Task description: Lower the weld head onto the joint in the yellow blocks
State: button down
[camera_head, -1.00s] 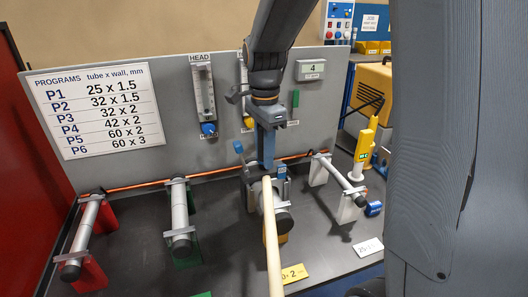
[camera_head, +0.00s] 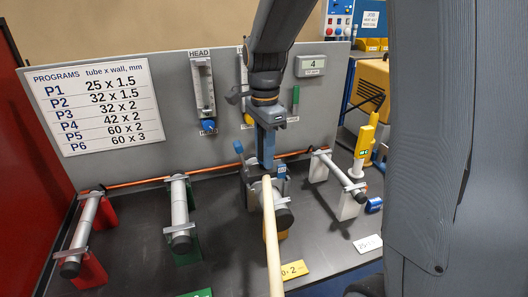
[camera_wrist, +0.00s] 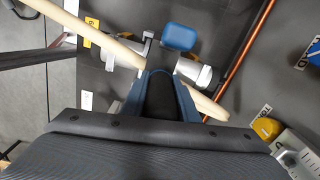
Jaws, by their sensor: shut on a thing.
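My gripper (camera_head: 269,168) points down over the middle tube (camera_head: 283,218), which lies in the yellow blocks (camera_head: 284,236). Its blue fingers (camera_wrist: 162,80) are shut on the weld head, whose body is mostly hidden by the fingers and wrist. A blue pad (camera_head: 239,147) beside the fingers seems to belong to the head; it also shows in the wrist view (camera_wrist: 180,37). A long cream bar (camera_head: 271,245) runs from below the fingers toward me and hides part of the tube. The joint is hidden, and I cannot tell whether the head touches the tube.
Tubes lie in red blocks (camera_head: 93,268) and green blocks (camera_head: 187,252) to the left, and in white blocks (camera_head: 349,208) to the right. A copper pipe (camera_head: 137,184) runs behind them along the grey panel (camera_head: 225,130). A yellow tool (camera_head: 362,150) stands at the right.

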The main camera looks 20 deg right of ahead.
jog(key=shift+f, duration=0.2)
jog(key=c, duration=1.3)
grip_release()
jog(key=shift+f, duration=0.1)
